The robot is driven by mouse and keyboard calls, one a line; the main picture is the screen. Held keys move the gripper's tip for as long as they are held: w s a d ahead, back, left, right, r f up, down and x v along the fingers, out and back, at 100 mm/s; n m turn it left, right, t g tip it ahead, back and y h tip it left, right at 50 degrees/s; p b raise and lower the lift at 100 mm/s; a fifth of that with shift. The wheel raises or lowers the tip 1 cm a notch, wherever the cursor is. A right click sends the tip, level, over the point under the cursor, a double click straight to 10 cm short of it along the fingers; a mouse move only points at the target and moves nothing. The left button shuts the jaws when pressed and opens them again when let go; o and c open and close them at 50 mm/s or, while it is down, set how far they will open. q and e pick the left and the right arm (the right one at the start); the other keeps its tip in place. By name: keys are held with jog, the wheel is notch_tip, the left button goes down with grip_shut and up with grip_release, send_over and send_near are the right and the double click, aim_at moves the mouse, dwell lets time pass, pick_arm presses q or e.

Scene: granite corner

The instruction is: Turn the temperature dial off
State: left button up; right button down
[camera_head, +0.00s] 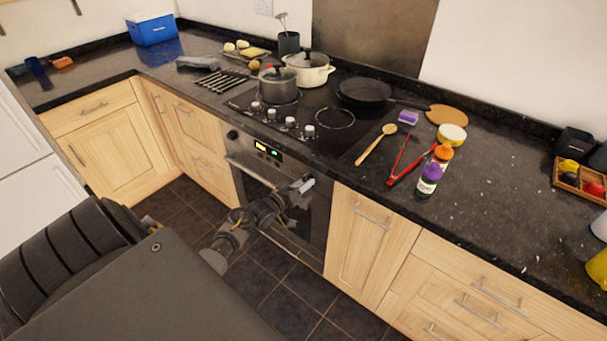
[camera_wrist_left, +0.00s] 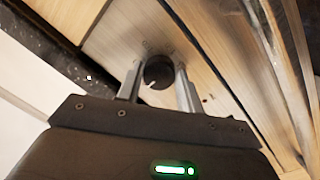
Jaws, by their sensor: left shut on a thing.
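The oven (camera_head: 240,170) sits under the hob and has a metal front with a lit display (camera_head: 268,151). A black knob (camera_head: 232,135) shows at the left of its control panel. My left gripper (camera_head: 300,187) is at the right side of the oven front in the head view, and it hides what lies behind it. In the left wrist view a round black dial (camera_wrist_left: 158,73) sits between the two fingers of my left gripper (camera_wrist_left: 157,66), which are shut on it. A small pale mark shows at the dial's lower left edge. My right gripper is not in view.
Silver hob knobs (camera_head: 290,122) line the counter edge above the oven. A grey pot (camera_head: 279,86), a cream pot (camera_head: 308,70) and a black pan (camera_head: 364,92) stand on the hob. The oven handle (camera_head: 262,186) runs across below the panel. The tiled floor (camera_head: 290,295) in front is clear.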

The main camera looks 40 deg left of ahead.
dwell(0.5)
pick_arm(q)
jog(key=o, duration=1)
jog(key=s, duration=0.7)
jog(key=s+b, duration=0.1)
jog(key=s, duration=0.2)
jog(key=shift+s+a+r, duration=0.2)
jog(key=shift+s+a, duration=0.2)
